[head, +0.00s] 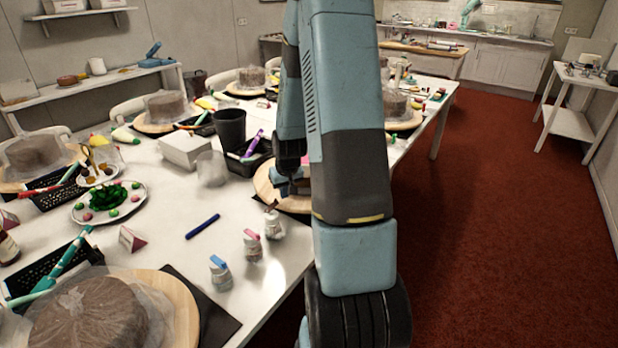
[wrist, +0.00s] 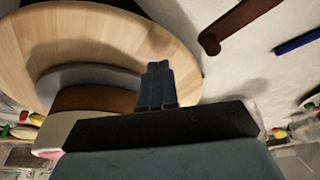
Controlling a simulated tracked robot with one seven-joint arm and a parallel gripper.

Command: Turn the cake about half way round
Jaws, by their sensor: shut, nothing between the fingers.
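A round wooden turntable (head: 264,190) stands at the right table edge, partly hidden behind my arm in the head view. It fills the upper left of the wrist view (wrist: 90,30). On it the wrist view shows a grey disc (wrist: 75,77) and part of a layered cake with a brown side (wrist: 95,98) and a whitish band. The cake is hidden by my arm in the head view. My gripper (wrist: 158,68) is shut and empty, its fingertips overlapping the turntable beside the cake; I cannot tell whether they touch. It is low over the turntable in the head view (head: 290,184).
A blue marker (head: 202,226) and shaker jars (head: 220,273) lie or stand left of the turntable. A black cup (head: 230,128) and white box (head: 187,151) are behind. A covered cake (head: 88,318) is at front left. Red floor (head: 480,220) is clear at right.

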